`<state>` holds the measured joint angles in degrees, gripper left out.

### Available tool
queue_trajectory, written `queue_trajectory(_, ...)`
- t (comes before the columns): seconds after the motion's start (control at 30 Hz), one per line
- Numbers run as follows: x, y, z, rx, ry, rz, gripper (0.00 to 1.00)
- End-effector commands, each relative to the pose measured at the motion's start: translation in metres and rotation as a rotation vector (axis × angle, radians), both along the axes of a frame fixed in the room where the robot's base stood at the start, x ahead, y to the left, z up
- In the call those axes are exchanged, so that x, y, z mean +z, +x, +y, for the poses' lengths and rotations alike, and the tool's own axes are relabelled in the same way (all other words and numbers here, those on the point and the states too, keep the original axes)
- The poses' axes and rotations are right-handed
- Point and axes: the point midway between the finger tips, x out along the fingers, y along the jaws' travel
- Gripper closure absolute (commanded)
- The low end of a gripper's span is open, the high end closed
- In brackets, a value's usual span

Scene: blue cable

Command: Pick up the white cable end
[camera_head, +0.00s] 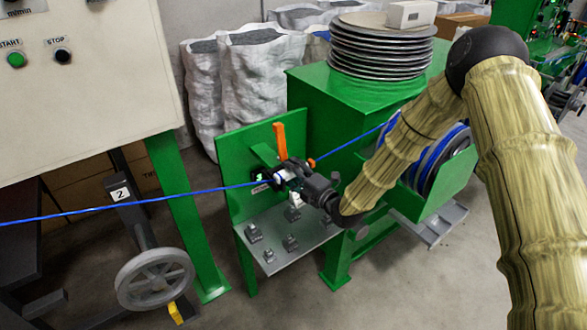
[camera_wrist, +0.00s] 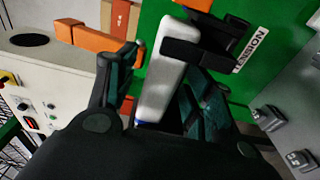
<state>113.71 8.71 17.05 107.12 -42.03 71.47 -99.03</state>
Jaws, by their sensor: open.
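A blue cable (camera_head: 130,203) runs from the left edge to my gripper (camera_head: 285,175), which is at the green machine's upright plate. Beyond the gripper, blue cable continues up right toward a reel. In the wrist view, a long white piece (camera_wrist: 164,84), apparently the white cable end, lies between the two dark fingers of my gripper (camera_wrist: 163,68). A bit of blue shows at its lower end. The fingers are spread on either side of it; I cannot tell whether either touches it. In the head view the gripper mostly hides this piece.
The green plate (camera_head: 232,160) has an orange lever (camera_head: 280,140) close above the gripper. Small clamps sit on a grey shelf (camera_head: 300,247) below. A white control panel (camera_head: 90,90) and handwheel (camera_head: 155,279) stand left. A wound blue reel (camera_head: 432,160) is at right, behind my arm.

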Motion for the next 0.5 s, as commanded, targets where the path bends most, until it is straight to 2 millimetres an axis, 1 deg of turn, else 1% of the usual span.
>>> queue_trajectory(0.1,0.0004,0.0036,0.0035,0.000,0.001,-0.001,0.48)
queue_trajectory(0.3,-0.0003,0.0036,0.0037,0.000,0.001,-0.001,0.48)
queue_trajectory(0.37,-0.0002,0.0036,0.0035,0.000,0.001,-0.001,0.59)
queue_trajectory(0.5,-0.0002,0.0035,0.0033,0.000,0.001,-0.001,0.85)
